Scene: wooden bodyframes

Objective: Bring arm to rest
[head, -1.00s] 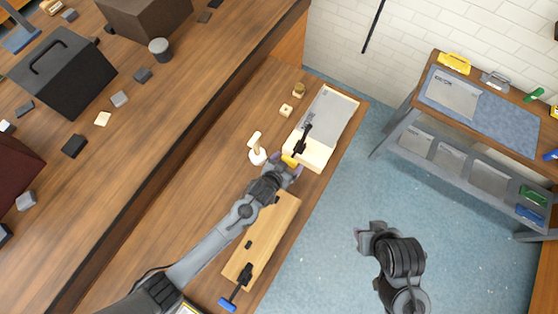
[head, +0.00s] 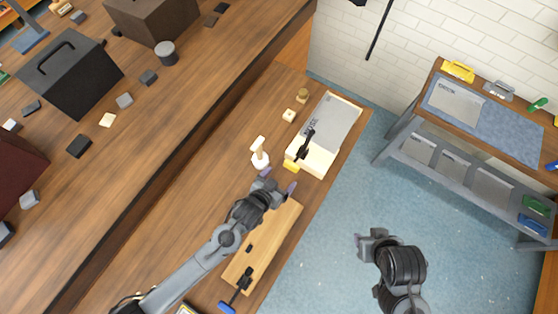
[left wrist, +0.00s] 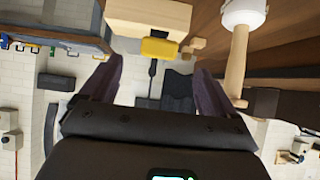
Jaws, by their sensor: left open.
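My left gripper (head: 279,181) is over the wooden bench in the head view, with its fingers apart and nothing between them. In the left wrist view its two dark fingers (left wrist: 156,82) are spread, and a yellow piece (left wrist: 160,48) on a pale wooden block (left wrist: 150,14) lies beyond the tips. In the head view the yellow piece (head: 291,166) is at the near end of the pale block (head: 318,162), apart from the gripper. My right gripper (head: 369,243) hangs over the blue floor at the right; its finger gap is not clear.
A white-based wooden peg (head: 260,154) stands close to the left gripper. A shelf table (head: 510,125) stands right; open floor lies between.

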